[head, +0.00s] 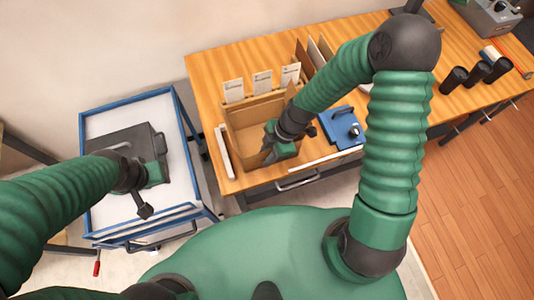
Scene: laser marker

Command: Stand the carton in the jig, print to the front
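An open brown cardboard container (247,136) stands on the wooden bench; I cannot tell if it is the carton or a box for cartons. Three white printed cards or packs (262,83) stand upright along its back. A blue fixture with a dark knob (340,126), possibly the jig, sits to its right. My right gripper (267,151) is at the container's front right, over or just inside its opening. Its fingers are small and dark, and their gap is unclear. My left gripper (160,172) is over the cart at left, its fingers not clearly visible.
A blue-framed cart (101,118) with a pale top carries a dark grey case (110,142). Black cylinders (478,72) and a grey machine (488,17) occupy the right end of the wooden bench (222,68).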

